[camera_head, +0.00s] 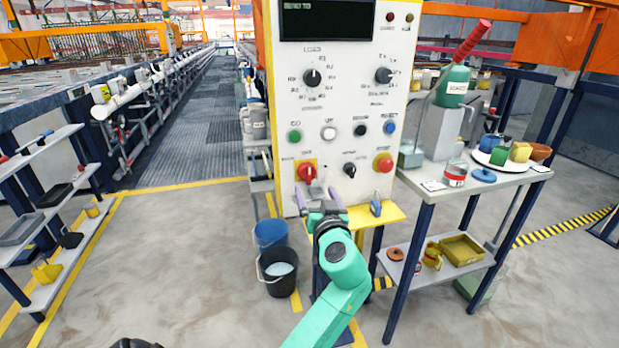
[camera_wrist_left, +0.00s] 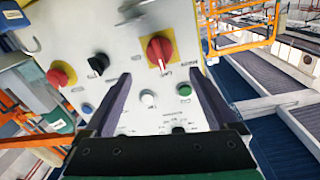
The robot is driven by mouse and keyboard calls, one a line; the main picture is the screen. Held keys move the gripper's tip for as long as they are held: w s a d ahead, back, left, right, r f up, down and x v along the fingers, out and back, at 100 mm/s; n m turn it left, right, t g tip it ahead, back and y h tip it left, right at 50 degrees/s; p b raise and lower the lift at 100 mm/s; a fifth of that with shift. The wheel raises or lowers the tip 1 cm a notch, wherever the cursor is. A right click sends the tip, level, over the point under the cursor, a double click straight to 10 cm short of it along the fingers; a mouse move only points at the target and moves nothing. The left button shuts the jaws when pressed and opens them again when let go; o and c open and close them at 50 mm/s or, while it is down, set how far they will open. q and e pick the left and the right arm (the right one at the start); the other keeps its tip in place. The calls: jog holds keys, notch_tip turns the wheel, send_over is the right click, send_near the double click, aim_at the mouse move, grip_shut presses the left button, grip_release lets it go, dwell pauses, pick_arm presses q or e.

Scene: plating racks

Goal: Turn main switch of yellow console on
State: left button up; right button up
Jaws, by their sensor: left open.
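The console (camera_head: 345,120) is a white panel with a yellow side edge and yellow base shelf, standing upright ahead. Its red rotary switch (camera_head: 306,171) sits on a yellow plate at the lower left; it also shows in the left wrist view (camera_wrist_left: 160,52), above the space between the fingertips. My left gripper (camera_head: 320,196) is open and empty, just below and a little right of that switch, apart from it. Its two purple fingers spread in the left wrist view (camera_wrist_left: 160,80). My right gripper is not in view.
A black selector (camera_head: 349,169) and a red emergency button (camera_head: 383,163) sit right of the switch. Green, white, black and blue buttons are above. Two buckets (camera_head: 278,272) stand below left. A loaded side table (camera_head: 480,180) stands right.

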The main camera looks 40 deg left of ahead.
aim_at(309, 176)
pick_arm(q)
jog(key=p+x, duration=0.1)
jog(key=x, duration=0.8)
jog(key=shift+w+a, duration=0.1)
jog(key=shift+a, duration=0.05)
jog(key=shift+f, duration=0.1)
jog(key=c, duration=1.4)
